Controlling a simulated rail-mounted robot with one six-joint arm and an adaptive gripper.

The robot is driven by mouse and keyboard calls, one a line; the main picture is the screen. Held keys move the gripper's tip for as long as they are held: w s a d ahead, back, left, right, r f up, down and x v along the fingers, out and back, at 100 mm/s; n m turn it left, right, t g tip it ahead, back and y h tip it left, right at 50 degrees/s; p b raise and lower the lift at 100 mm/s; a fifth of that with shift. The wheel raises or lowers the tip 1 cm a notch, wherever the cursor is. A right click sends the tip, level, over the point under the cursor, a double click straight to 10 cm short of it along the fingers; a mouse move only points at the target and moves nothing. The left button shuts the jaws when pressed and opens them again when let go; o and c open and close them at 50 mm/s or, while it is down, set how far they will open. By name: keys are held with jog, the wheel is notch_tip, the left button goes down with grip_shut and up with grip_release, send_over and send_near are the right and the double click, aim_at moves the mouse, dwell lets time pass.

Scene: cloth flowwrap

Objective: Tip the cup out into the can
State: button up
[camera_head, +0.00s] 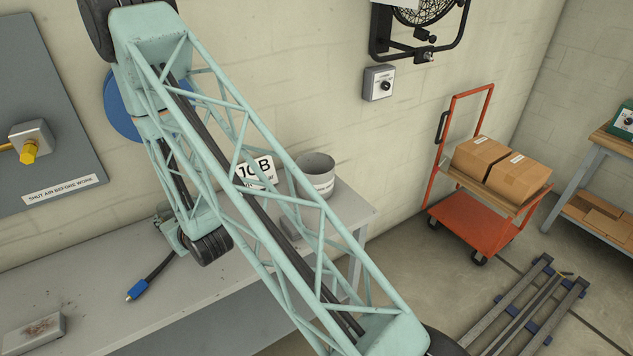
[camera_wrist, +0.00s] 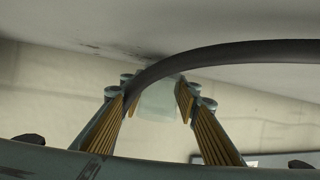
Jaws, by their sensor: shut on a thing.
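The can, a grey open-topped cylinder (camera_head: 316,172) with a white label, stands upright towards the back right end of the grey bench in the head view. My arm crosses in front of its lower left side. In the wrist view my gripper (camera_wrist: 157,90) is shut on a pale, greenish-white thing (camera_wrist: 157,106), which looks like the cup. Its mouth and contents cannot be made out, nor can its tilt.
A white sign (camera_head: 257,171) stands beside the can, partly behind my arm. A stained grey block (camera_head: 33,333) lies at the bench's front left. An orange cart (camera_head: 470,215) with cartons stands right.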

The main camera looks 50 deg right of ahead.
jog(key=shift+r, duration=0.15)
jog(key=shift+m+h, duration=0.4)
jog(key=shift+h, duration=0.3)
jog(key=shift+w+d+r, duration=0.1)
jog(key=shift+r, duration=2.6)
jog(key=s+r+m+h, duration=0.2)
jog(key=s+r, duration=0.1)
jog(key=r, duration=0.8)
jog(key=shift+s+r+m+g+h, duration=0.3)
jog(key=shift+s+r+m, duration=0.05)
jog(key=shift+r+m, duration=0.05)
